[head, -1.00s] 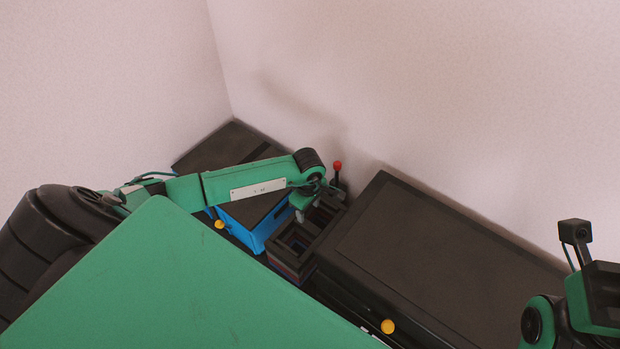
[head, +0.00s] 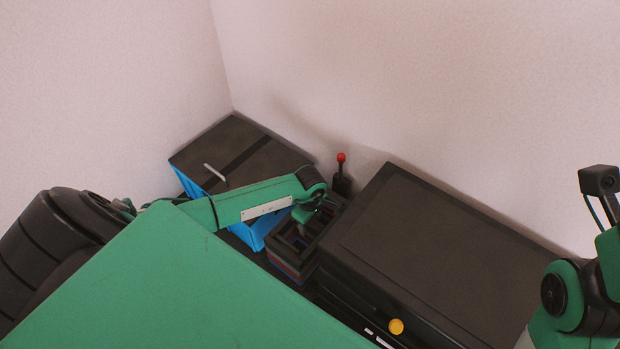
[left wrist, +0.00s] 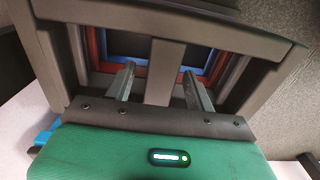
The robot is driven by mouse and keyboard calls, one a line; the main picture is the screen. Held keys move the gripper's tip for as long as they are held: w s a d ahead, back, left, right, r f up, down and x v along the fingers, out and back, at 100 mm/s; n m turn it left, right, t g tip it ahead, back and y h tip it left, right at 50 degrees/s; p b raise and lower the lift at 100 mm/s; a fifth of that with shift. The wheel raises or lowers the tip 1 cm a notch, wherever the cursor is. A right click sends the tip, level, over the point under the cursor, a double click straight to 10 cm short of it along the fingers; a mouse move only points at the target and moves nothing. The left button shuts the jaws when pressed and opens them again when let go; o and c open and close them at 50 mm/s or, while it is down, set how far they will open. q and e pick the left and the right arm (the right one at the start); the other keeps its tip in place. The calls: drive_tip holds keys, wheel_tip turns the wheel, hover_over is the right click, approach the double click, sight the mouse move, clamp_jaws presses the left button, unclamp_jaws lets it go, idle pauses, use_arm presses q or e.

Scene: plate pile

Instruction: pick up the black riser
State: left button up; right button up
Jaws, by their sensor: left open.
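The black riser (head: 277,247) is a dark open frame with a crossbar, on top of a pile with red and blue layers (head: 287,270) between the blue box and the large black cabinet. In the left wrist view the riser (left wrist: 270,45) fills most of the picture. My left gripper (head: 302,215) is at the riser's top. In the left wrist view its open fingers (left wrist: 160,70) stand on either side of the crossbar (left wrist: 165,68), with gaps visible. The finger tips' depth is hard to judge. My right gripper is out of view.
A large black cabinet (head: 440,245) with a yellow knob (head: 396,326) stands close on the right. A blue box (head: 190,185) with a dark top and a handle is on the left. A red-tipped lever (head: 341,170) stands behind, near the wall.

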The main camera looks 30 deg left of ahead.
use_arm(q)
drive_tip(key=shift+c, duration=0.4)
clamp_jaws()
